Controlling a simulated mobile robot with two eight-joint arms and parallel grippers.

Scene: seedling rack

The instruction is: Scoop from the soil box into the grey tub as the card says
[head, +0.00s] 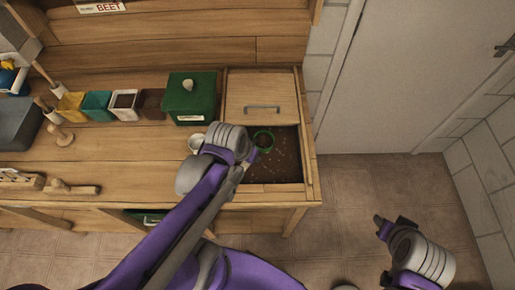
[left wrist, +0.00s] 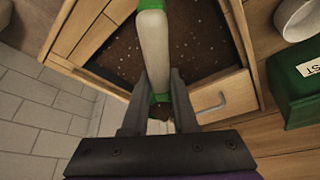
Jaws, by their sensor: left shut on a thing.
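My left gripper (head: 251,157) is shut on a scoop (head: 263,140) over the soil box (head: 312,165). In the left wrist view, the scoop's pale handle (left wrist: 152,50) with green ends runs between my jaws (left wrist: 158,100). In the head view, its green-rimmed bowl shows dark soil inside; whether it touches the soil below is unclear. The box's wooden lid (head: 262,87) covers its back part. The dark grey tub (head: 17,124) stands at the far left. A card reading BEET (head: 106,6) is at the back. My right gripper (head: 393,226) hangs off the bench; its jaws are unclear.
A green lidded canister (head: 190,100) stands left of the soil box, with a white cup (head: 196,143) in front. Several small pots, including a yellow one (head: 71,106) and a teal one (head: 97,106), line the bench towards the tub. A brush (head: 75,188) lies at the front left.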

